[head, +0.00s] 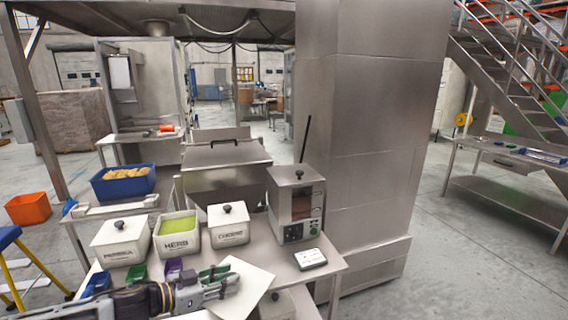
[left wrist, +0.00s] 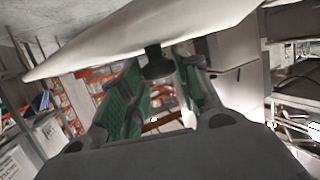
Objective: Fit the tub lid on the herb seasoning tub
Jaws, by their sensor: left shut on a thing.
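The herb seasoning tub (head: 178,244) is white, labelled HERB, and stands uncovered on the bench with green seasoning showing inside. My left gripper (head: 222,283) is to the right of this tub and nearer to me, shut on the tub lid. The lid (head: 252,285) is a pale square plate, apart from the tub, and looks tilted. In the left wrist view the lid (left wrist: 130,40) spans the top, and its dark knob (left wrist: 157,65) sits between the green finger pads. My right gripper is not in view.
Lidded white tubs stand on both sides, the left one (head: 120,243) and the right one (head: 228,226). Blue, green and purple small bins (head: 137,273) lie in front. A metal machine (head: 296,203) and small display (head: 310,259) stand right. Another knobbed tub (head: 282,306) is at the front.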

